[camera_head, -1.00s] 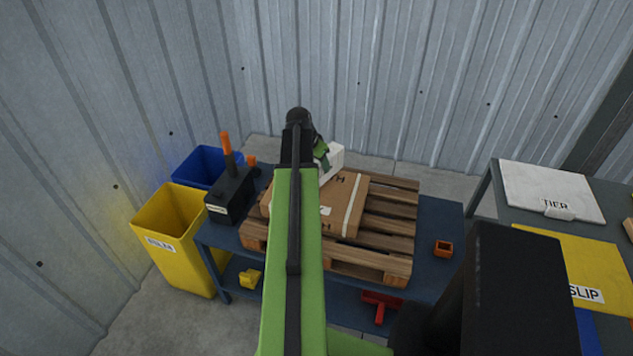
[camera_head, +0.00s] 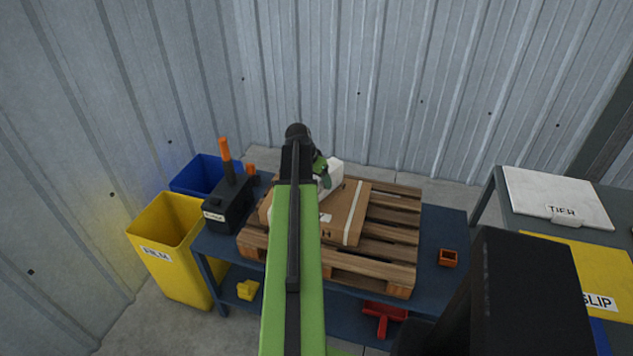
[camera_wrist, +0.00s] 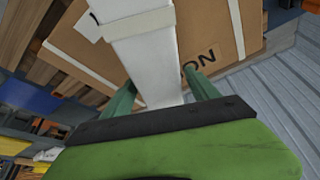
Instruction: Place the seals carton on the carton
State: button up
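The seals carton is a narrow white box (camera_head: 335,171), seen past my arm in the head view. In the wrist view the white box (camera_wrist: 147,48) stands between the two green fingers of my gripper (camera_wrist: 162,92), which close on its sides. The brown carton (camera_head: 345,212) lies on the wooden pallet, with pale straps and dark lettering. It fills much of the wrist view (camera_wrist: 218,32) behind the white box. The white box is over the carton's far part; I cannot tell whether its underside touches. My arm hides the carton's left middle.
The pallet (camera_head: 390,253) sits on a blue table (camera_head: 440,225). Yellow (camera_head: 170,240) and blue (camera_head: 197,172) bins stand left. Another table with a white TIER board (camera_head: 555,198) is right.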

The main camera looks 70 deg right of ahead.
jog(key=shift+r, duration=0.1)
jog(key=shift+r+p, duration=0.25)
jog(key=shift+p, duration=0.15)
jog(key=p+v, duration=1)
jog(key=v, duration=0.1)
jog(key=shift+r+p, duration=0.3)
jog(key=shift+w+a, duration=0.1)
